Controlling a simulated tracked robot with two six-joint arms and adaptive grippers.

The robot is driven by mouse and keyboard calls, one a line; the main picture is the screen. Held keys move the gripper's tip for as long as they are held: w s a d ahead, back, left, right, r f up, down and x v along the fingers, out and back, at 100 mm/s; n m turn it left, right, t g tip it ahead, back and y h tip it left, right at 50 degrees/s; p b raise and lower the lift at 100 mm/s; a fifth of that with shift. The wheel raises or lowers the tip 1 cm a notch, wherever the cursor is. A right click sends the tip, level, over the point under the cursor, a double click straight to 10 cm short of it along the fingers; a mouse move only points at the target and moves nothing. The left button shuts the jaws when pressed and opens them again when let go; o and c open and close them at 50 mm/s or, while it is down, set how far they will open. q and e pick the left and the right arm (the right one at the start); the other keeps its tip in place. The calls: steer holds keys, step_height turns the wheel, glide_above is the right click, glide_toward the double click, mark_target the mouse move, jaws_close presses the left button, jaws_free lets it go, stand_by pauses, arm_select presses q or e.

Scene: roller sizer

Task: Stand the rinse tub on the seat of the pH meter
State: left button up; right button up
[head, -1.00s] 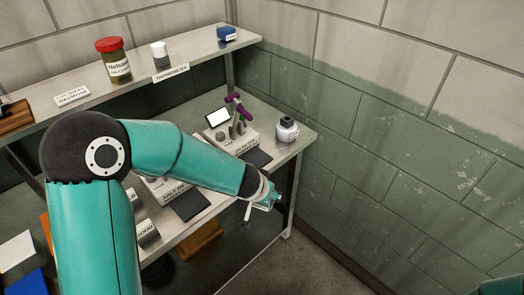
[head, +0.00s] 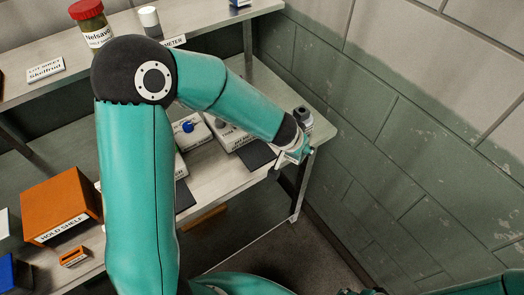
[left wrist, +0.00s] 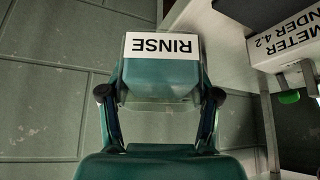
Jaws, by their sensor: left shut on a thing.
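The rinse tub (left wrist: 160,78), a teal-grey block-like tub with a white RINSE label, is between the fingers of my left gripper (left wrist: 160,104) in the left wrist view. The gripper is shut on it. In the head view my left gripper (head: 298,154) hangs by the bench's right front corner; the tub is mostly hidden there. The pH meter (head: 230,133) is a pale box with a dark pad (head: 257,154) in front, left of the gripper. A labelled pale box also shows in the left wrist view (left wrist: 285,55). My right gripper is out of view.
The block wall (head: 410,140) is close on the right. An upper shelf (head: 60,85) carries a red-lidded jar (head: 91,24). An orange HOLD SHELF box (head: 62,203) stands left.

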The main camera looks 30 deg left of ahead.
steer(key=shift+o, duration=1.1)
arm_select(q)
steer(key=shift+s+b, duration=0.1)
steer(key=shift+b, duration=0.2)
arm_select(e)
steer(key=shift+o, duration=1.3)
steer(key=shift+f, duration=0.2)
arm_select(q)
steer(key=s+d+f+m+h+b, duration=0.15)
steer(key=s+b, duration=0.25)
steer(key=b, duration=0.6)
arm_select(e)
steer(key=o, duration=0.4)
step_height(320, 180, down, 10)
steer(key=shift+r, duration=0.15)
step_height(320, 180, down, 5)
steer(key=b, duration=0.5)
arm_select(q)
steer(key=m+p, duration=0.3)
steer(key=p, duration=0.1)
glide_above(267, 150)
steer(key=s, duration=0.2)
steer(key=shift+a+f+h, duration=0.25)
steer(key=shift+f+h, duration=0.2)
steer(key=shift+a+g, duration=0.15)
steer(key=shift+g, duration=0.15)
steer(key=shift+f, duration=1.8)
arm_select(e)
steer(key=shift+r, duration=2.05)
